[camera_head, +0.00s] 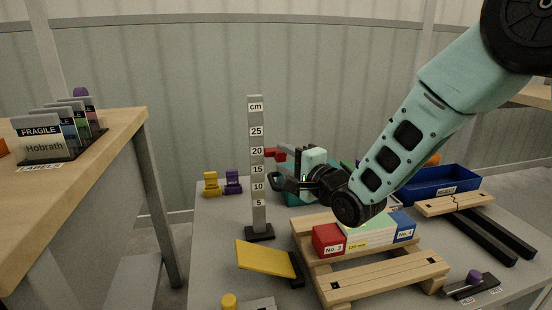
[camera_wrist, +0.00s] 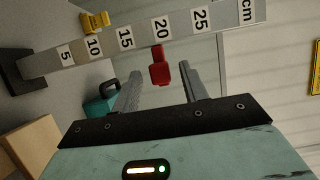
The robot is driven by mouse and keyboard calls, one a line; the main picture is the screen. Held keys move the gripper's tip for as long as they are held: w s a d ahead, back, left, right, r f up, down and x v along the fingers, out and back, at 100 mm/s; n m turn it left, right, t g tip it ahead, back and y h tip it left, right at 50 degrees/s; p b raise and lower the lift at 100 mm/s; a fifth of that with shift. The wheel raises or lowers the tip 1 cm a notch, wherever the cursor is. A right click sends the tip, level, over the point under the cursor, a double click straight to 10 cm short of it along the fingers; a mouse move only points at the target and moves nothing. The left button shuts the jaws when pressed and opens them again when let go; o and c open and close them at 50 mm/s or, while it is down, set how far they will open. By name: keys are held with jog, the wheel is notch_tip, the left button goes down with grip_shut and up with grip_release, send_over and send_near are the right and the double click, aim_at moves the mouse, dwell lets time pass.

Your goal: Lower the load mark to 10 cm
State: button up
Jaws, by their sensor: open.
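The grey upright scale (camera_head: 256,170) is marked in cm from 5 to 25 and stands on a dark foot. A small red piece (camera_head: 275,154), which looks like the load mark, sits beside the scale at about the 20 label. In the wrist view the red piece (camera_wrist: 160,70) has a narrow end near the scale (camera_wrist: 143,38) and a wider end toward me. My gripper (camera_head: 277,168) is open near the red piece. In the wrist view its two fingers lie on either side of the red piece; I cannot tell whether they touch it.
A yellow plate (camera_head: 266,258) slopes in front of the scale. Wooden pallets (camera_head: 385,281) carry red and blue boxes below my arm. Yellow (camera_head: 211,184) and purple (camera_head: 233,182) pieces sit left of the scale.

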aim_at(283, 159)
jog(key=shift+x, duration=2.1)
jog(key=shift+c, duration=0.3)
grip_shut()
notch_tip(283, 159, down, 9)
jog(key=b, duration=0.5)
jog(key=shift+o, duration=0.3)
grip_release()
jog(key=shift+d+r, duration=0.1)
